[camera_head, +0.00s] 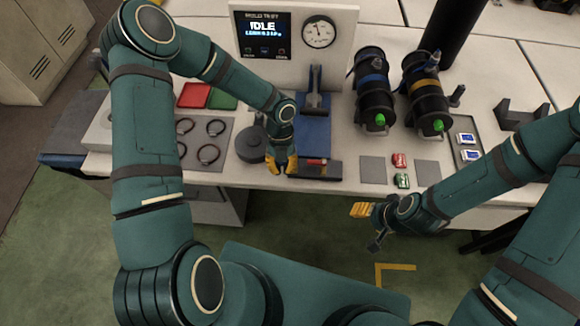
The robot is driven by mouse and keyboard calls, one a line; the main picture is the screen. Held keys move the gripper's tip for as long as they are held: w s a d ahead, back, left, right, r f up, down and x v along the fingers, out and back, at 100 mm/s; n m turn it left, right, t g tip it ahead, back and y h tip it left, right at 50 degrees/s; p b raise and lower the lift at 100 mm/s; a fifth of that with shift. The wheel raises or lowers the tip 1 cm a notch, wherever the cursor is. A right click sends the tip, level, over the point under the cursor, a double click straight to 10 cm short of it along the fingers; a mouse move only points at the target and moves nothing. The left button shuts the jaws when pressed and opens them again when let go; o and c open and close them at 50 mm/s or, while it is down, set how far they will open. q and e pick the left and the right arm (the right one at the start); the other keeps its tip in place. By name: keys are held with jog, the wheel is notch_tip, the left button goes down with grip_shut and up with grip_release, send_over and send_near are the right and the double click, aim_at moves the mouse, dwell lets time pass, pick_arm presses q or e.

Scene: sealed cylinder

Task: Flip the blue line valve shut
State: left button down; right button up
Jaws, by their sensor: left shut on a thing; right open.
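A black cylinder with a blue band (374,79) lies on the table right of the gauge panel, its green tip toward me. I cannot make out for certain which part is the blue line valve. A blue fixture (312,132) with an upright grey lever stands below the panel. My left gripper (281,168) is at the table's front edge, left of a dark block with a red strip (320,168). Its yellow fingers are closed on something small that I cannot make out. My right gripper (367,226) is open and empty, in front of the table and below its edge.
A black cylinder with a yellow band (424,87) lies beside the blue-banded one. The panel (290,45) reads IDLE. Several dark rings lie on a grey mat (222,131). Red and green small items (401,160) sit near the front edge. A dark bracket (520,116) stands right.

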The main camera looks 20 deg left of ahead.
jog(key=shift+a, duration=0.1)
pick_arm(q)
jog(key=shift+w+d, duration=0.55)
pick_arm(e)
jog(key=shift+f, duration=0.15)
